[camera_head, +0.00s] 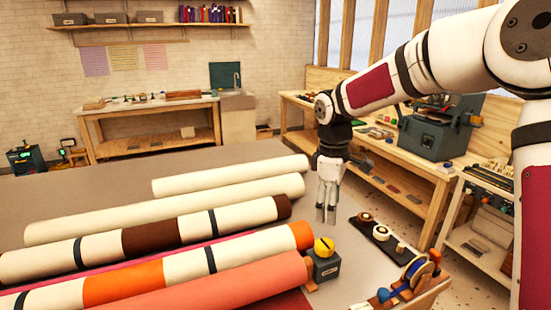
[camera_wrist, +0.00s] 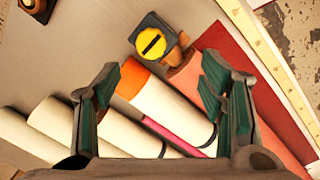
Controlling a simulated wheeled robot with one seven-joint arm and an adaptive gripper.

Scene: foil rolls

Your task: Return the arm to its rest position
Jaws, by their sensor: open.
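My gripper (camera_head: 326,208) hangs pointing down from my arm, above the right part of the table, near the right ends of the foil rolls. It is open and empty; in the wrist view its two fingers (camera_wrist: 162,108) stand well apart. Below it lie several rolls: a cream roll (camera_head: 225,178) at the back, a second cream roll, a cream roll with a brown band (camera_head: 150,237), a cream roll with orange bands (camera_head: 123,282) and a salmon roll (camera_head: 225,287) in front. The gripper looks clear of the rolls.
A grey block with a yellow knob (camera_head: 324,248) stands at the roll ends; its knob shows in the wrist view (camera_wrist: 150,43). A dark tray with small spools (camera_head: 381,238) and a blue tape dispenser (camera_head: 417,270) are to the right. Workbenches (camera_head: 415,165) stand behind.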

